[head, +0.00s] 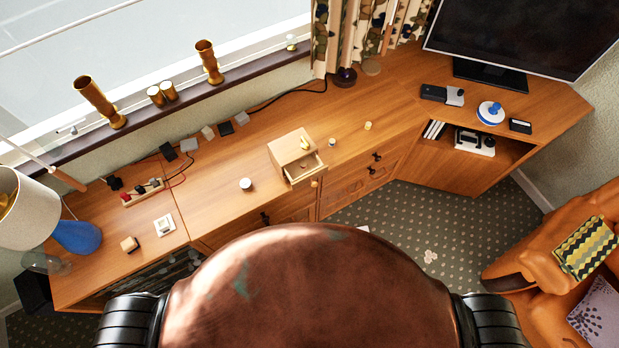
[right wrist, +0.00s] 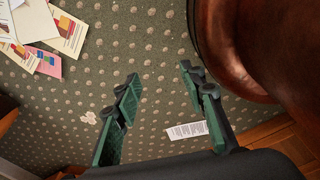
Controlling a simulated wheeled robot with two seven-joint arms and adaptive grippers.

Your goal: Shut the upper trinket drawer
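In the head view a small wooden trinket chest (head: 287,152) stands on the long wooden cabinet. Its upper drawer (head: 305,169) is pulled out toward the cabinet's front edge and looks empty. The lower part of the chest is mostly hidden below the open drawer. In the right wrist view my right gripper (right wrist: 158,88) is open and empty above the patterned carpet, away from the chest. My left gripper is not in view.
The wooden cabinet (head: 225,205) carries a white cup-like item (head: 246,184), small wooden pieces, cables and plugs. A television (head: 530,35) stands at the right. An orange sofa (head: 545,250) is at lower right. Papers (right wrist: 60,35) lie on the carpet.

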